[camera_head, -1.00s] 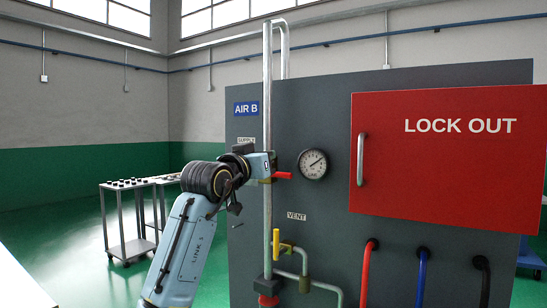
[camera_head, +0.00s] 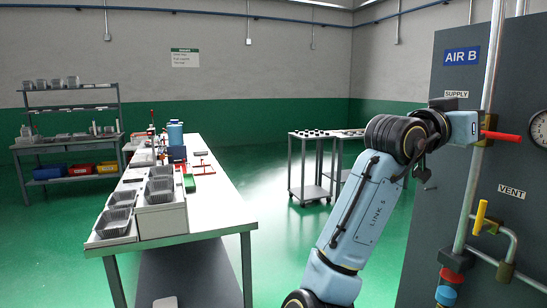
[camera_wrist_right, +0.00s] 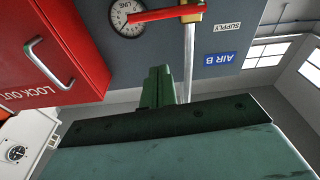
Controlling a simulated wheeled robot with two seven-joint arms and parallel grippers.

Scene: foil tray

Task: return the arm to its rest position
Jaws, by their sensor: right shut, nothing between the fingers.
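My right arm (camera_head: 365,215), light blue with black joints and marked LINK 5, rises in front of the dark panel in the head view. Its wrist (camera_head: 463,127) is beside the pipe at the SUPPLY valve; the fingers cannot be made out there. In the right wrist view my right gripper (camera_wrist_right: 158,88) has its green fingers together, with nothing between them. The red SUPPLY valve handle (camera_head: 501,136) lies sideways across the pipe. It also shows in the wrist view (camera_wrist_right: 160,13), beyond the fingertips and seemingly apart from them. My left gripper is out of view.
The panel (camera_head: 440,200) carries a gauge (camera_head: 540,128), a yellow VENT handle (camera_head: 480,217) and pipes. The red LOCK OUT box (camera_wrist_right: 50,45) is close in the wrist view. A white workbench (camera_head: 215,205) with foil trays stands left; a cart (camera_head: 308,165) stands behind. Green floor between is clear.

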